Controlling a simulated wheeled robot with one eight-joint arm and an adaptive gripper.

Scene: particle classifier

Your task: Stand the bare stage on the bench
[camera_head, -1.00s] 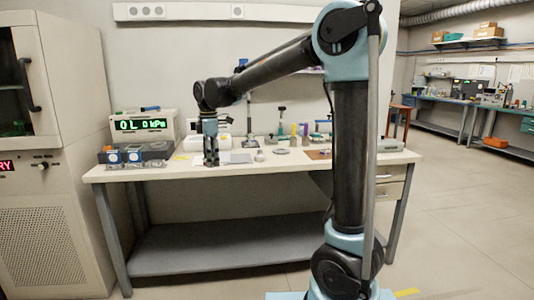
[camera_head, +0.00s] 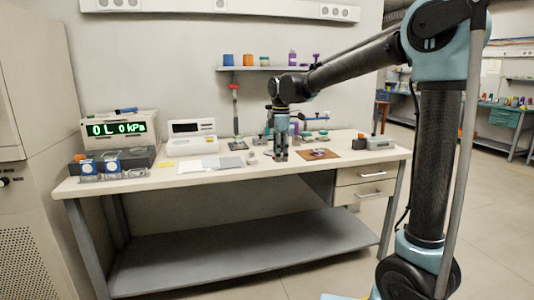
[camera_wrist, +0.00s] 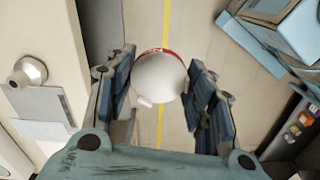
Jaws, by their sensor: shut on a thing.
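My gripper (camera_head: 281,158) hangs fingers-down at the front of the bench (camera_head: 190,179) in the head view. In the wrist view my gripper (camera_wrist: 160,100) has its two fingers on either side of a white rounded piece (camera_wrist: 158,78) with a red lettered rim and a small nub. It is shut on this piece. I cannot tell for sure whether this is the bare stage. Floor with a yellow line shows beyond the piece. The bench (camera_wrist: 62,30) lies to the left in the wrist view, with a small silver part (camera_wrist: 30,72) on it.
A lit readout box (camera_head: 122,130) and a white instrument (camera_head: 190,138) stand at the bench's back left. Blue-topped items (camera_head: 112,165) sit at the left end. A brown mat (camera_head: 328,156) lies right of my gripper. Flat grey sheets (camera_head: 222,162) lie left of it.

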